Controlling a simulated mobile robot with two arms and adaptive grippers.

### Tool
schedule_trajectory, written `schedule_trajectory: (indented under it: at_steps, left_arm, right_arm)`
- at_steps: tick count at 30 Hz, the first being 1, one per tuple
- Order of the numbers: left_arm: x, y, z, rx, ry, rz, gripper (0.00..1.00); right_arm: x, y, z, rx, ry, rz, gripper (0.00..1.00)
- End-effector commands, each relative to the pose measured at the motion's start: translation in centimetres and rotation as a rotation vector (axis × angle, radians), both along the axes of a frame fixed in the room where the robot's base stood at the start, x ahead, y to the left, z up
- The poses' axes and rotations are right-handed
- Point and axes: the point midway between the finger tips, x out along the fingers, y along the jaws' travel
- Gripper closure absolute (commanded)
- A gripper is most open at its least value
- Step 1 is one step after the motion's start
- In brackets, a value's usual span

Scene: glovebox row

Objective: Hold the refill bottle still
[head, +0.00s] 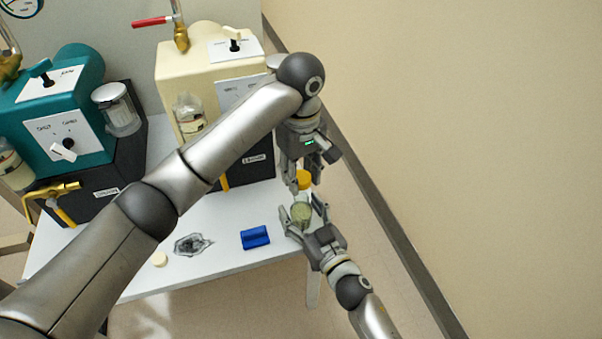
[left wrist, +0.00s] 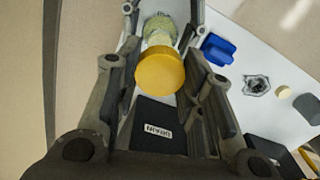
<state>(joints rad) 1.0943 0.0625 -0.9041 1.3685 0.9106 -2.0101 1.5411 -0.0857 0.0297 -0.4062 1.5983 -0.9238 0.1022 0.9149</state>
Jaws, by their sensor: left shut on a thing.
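The refill bottle (head: 301,214) is small, with pale green contents and a yellow-orange cap (head: 304,180). It hangs near the table's right end. My left gripper (head: 302,184) reaches down from above and is shut on the yellow cap, which lies between its fingers in the left wrist view (left wrist: 160,71). There the bottle's green body (left wrist: 158,25) shows beyond the cap. My right gripper (head: 304,216) comes from below, its fingers on either side of the bottle's body. I cannot tell whether they press on it. The fingers partly hide the bottle.
The white table (head: 215,255) carries a blue block (head: 255,237), a dark-patterned flat piece (head: 192,244) and a small cream disc (head: 160,258). A cream machine (head: 190,65) and a teal machine (head: 65,110) stand behind. The wall is at the right, with clear floor before it.

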Motion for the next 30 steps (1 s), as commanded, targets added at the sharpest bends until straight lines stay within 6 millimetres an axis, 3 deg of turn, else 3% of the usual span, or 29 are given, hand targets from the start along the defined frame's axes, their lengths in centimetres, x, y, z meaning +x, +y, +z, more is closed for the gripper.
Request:
schedule_trajectory:
  at_steps: [13,30]
  left_arm:
    - [0.0,0.0,0.0,0.0,0.0,0.0,0.93]
    - [0.0,0.0,0.0,0.0,0.0,0.0,0.93]
  right_arm:
    - [-0.8,-0.4,-0.1,-0.002,0.001,0.0,0.27]
    - [-9.5,-5.0,-0.1,0.0,0.002,0.0,0.27]
